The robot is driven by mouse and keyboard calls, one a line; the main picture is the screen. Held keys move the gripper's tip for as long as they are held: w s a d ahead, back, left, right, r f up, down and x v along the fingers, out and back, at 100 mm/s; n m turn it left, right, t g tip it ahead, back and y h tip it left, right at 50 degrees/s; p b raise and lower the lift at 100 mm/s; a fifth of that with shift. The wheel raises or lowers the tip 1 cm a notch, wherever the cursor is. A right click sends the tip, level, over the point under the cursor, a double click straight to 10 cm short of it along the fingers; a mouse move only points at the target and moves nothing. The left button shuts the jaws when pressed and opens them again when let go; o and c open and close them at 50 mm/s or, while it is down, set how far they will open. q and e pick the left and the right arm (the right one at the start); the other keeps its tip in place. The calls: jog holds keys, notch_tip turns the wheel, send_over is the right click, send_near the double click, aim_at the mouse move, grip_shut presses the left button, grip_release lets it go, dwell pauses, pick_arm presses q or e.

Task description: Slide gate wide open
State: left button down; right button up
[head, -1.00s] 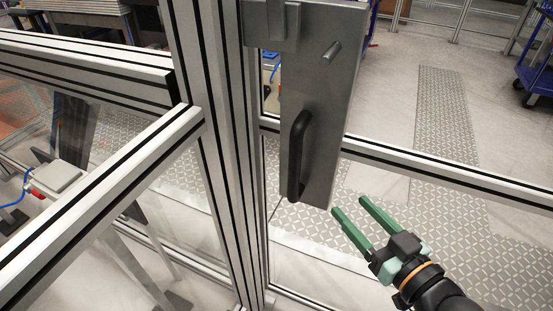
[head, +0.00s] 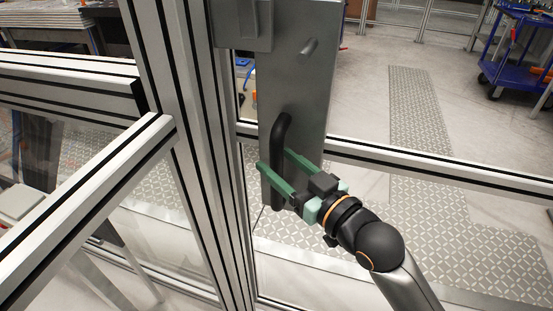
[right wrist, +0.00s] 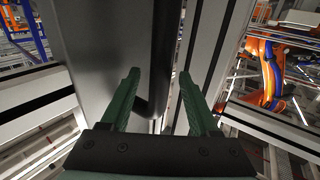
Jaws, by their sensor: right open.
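The gate's grey metal plate (head: 312,90) fills the upper middle of the head view, next to an aluminium post (head: 185,130). A black vertical bar handle (head: 281,132) is fixed to the plate. My right gripper (head: 274,158) is open, its green fingers reaching to either side of the handle's lower half. In the right wrist view the handle (right wrist: 152,95) lies between the open fingers (right wrist: 158,76), closer to the left finger. I cannot tell whether either finger touches it. My left gripper is not in view.
A horizontal aluminium rail (head: 430,175) runs right from behind the plate. Other frame bars (head: 80,215) cross the left side. A blue cart (head: 515,55) stands at the far right. An orange robot arm (right wrist: 268,75) shows in the right wrist view.

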jog(key=shift+x, duration=0.8)
jog(key=shift+c, duration=0.4)
jog(key=shift+s, duration=0.1)
grip_shut()
dwell(0.4)
